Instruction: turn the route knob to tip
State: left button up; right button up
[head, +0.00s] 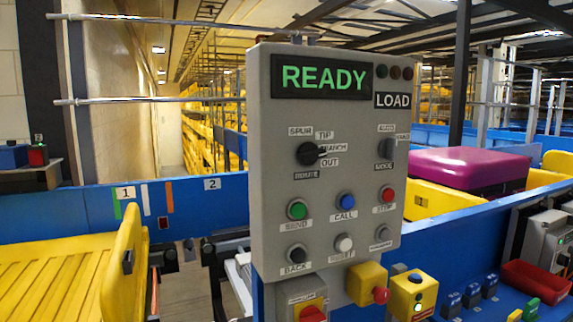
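The route knob (310,154) is a round black knob on the upper left of the grey control panel (270,215). Labels SPUR, TIP (325,135), BRANCH and OUT surround it, with ROUTE below. Its pointer end is turned to the right, close to BRANCH and OUT and below TIP; I cannot tell exactly which of those two it marks. The panel's display (321,77) reads READY in green, with LOAD to its right. Neither of my grippers shows in the head view.
Green, blue, red, black and white buttons lie below. A yellow box with a red button (380,295) juts out under the panel. A yellow tray (60,275) stands left, a purple load (470,169) right.

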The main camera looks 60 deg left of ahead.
aim_at(308, 153)
jog(key=u, duration=1.65)
